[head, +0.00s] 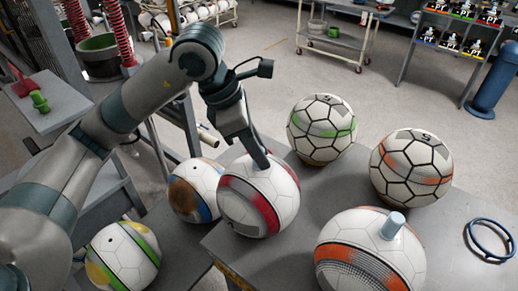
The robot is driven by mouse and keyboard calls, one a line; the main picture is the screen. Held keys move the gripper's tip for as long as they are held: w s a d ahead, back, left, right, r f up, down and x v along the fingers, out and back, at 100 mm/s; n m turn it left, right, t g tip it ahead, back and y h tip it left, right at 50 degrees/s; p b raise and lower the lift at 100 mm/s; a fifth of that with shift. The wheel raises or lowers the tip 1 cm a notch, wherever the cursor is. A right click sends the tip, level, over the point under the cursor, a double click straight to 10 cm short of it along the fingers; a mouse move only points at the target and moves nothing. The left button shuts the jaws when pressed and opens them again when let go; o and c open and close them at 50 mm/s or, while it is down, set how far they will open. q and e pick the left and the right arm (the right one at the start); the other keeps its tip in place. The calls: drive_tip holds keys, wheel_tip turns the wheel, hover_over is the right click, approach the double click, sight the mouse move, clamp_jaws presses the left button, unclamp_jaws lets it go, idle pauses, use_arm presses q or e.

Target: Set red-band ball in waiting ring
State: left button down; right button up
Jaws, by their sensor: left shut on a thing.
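The red-band ball (262,208), white with a dark red stripe, is at the left edge of the grey table (250,259). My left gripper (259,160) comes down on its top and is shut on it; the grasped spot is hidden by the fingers. I cannot tell whether the ball touches the table or hangs just above it. A blue ring (489,240) lies empty at the table's right side, and it looks like the waiting ring. My right gripper is not in view.
A ball with an orange band and a pale blue peg (350,254) stands between the red-band ball and the ring. A green-band ball (320,130) and an orange-band ball (411,168) stand behind. A blue-brown ball (195,190) and a yellow-green ball (123,256) are left.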

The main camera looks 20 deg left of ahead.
use_arm(q)
drive_tip(key=shift+f+b, duration=0.35)
drive_tip(key=shift+b, duration=0.15)
drive_tip(key=c, duration=1.6)
unclamp_jaws()
drive_tip(key=shift+r, duration=0.1)
drive_tip(key=shift+r, duration=0.1)
drive_tip(key=shift+r+p, duration=0.3)
drive_tip(key=shift+p, duration=0.35)
drive_tip(key=shift+a+r+b, duration=0.15)
drive_tip(key=shift+r+b, duration=0.05)
drive_tip(key=shift+b, duration=0.1)
drive_tip(key=shift+b+v, duration=1.45)
drive_tip(key=shift+v, duration=4.25)
